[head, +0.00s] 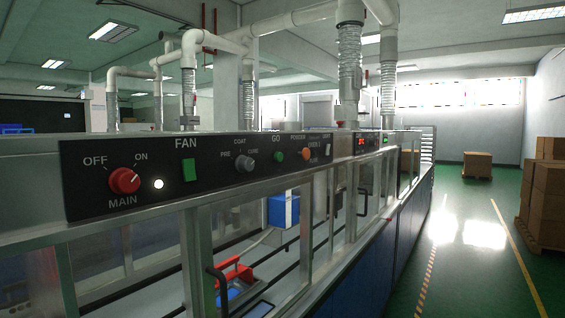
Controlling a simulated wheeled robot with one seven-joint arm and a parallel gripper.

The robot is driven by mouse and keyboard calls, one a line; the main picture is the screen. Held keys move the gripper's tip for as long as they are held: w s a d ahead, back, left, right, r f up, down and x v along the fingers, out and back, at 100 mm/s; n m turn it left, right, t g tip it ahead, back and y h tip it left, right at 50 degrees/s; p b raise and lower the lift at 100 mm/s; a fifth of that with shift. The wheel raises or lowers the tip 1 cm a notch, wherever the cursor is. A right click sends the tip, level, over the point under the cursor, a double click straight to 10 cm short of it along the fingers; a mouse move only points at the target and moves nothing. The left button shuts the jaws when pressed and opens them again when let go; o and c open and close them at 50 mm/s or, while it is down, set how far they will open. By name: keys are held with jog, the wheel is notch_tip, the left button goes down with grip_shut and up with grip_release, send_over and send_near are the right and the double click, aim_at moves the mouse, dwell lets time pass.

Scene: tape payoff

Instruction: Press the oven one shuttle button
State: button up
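The black control panel (215,172) runs along the front top of the machine. It carries a red MAIN knob (124,181), a lit white lamp (158,184), a green FAN switch (190,170), a grey selector knob (245,163), a green GO button (279,156) and an orange button (306,154). A pale rocker switch (327,145) sits at the panel's right end, beside small lettering that seems to read OVEN. I cannot tell which control is the oven one shuttle button. My gripper is not in view.
A red digital display (361,141) and a green one (386,138) stand farther along. Below the panel are metal window frames (197,255) and a black handle (217,290). The green floor (465,270) at right is clear, with stacked boxes (547,200) at its edge.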

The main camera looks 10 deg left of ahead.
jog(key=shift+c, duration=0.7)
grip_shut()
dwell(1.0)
